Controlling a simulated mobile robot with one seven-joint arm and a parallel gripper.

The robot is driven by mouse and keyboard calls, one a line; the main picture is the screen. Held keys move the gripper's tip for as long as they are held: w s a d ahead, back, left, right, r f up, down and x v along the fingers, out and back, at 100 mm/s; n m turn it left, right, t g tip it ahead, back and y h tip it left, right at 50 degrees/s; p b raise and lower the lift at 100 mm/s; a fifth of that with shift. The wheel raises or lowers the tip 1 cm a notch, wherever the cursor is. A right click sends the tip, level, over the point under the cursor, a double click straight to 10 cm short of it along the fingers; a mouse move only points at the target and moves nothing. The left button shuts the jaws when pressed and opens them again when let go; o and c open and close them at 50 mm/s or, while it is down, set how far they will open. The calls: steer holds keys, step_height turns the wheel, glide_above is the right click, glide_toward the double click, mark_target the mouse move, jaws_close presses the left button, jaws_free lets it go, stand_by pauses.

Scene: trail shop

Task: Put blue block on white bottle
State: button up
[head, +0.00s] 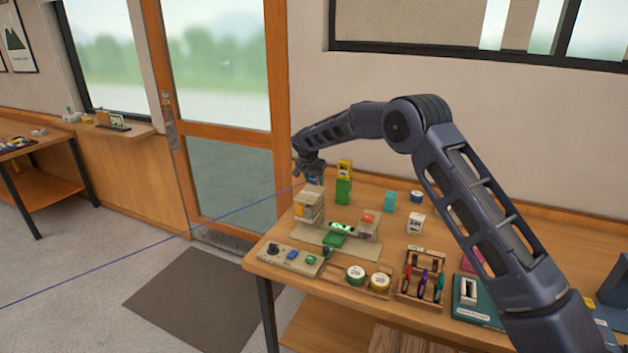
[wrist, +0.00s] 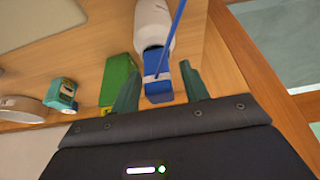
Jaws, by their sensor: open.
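The blue block (wrist: 155,82) has a pale band and sits between the fingers of my gripper (wrist: 160,88) in the wrist view. My gripper is open, with a finger on each side of the block. The white bottle (wrist: 153,22) meets the block at its narrow end, and the block appears to rest on the bottle's top. Exact contact cannot be told. In the head view my gripper (head: 309,172) is low over the table's far left corner, with a bit of the blue block (head: 313,181) under it. The bottle is mostly hidden there.
A green box (wrist: 117,78) stands close to the left finger; in the head view it is the green box (head: 343,191) with a yellow one (head: 345,169) above it. A beige device (head: 309,206) stands in front of my gripper. A teal box (head: 390,201) stands to the right.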

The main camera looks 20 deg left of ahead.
steer(key=shift+r, duration=0.15)
steer(key=v, duration=1.2)
